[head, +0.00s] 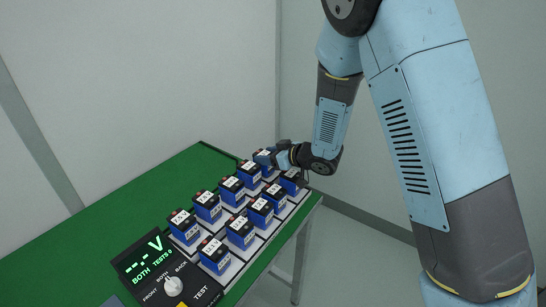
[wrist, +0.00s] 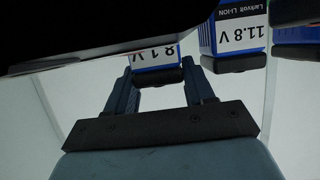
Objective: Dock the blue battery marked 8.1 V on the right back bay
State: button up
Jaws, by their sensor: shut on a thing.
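The blue battery marked 8.1 V (wrist: 156,62) sits between the two fingers of my gripper (wrist: 158,88) in the wrist view. Its label is upside down there and partly cut off by a dark shape above. In the head view my gripper (head: 277,158) is at the far end of the battery rows, shut on what appears to be the far-end blue battery (head: 263,156). Whether that battery is seated or lifted cannot be told. The bays' pale bases show under the batteries, and labels are too small to read at the far end.
Two rows of blue batteries run along the green table (head: 120,210). A black tester (head: 165,272) at the near end has a dial and reads "BOTH TESTS 0". Green surface left of the rows is clear.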

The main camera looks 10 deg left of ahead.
jog(key=o, duration=1.1)
jog(key=shift+f, duration=0.1)
jog(key=shift+o, duration=0.2)
jog(key=v, duration=1.2)
jog(key=shift+r, duration=0.2)
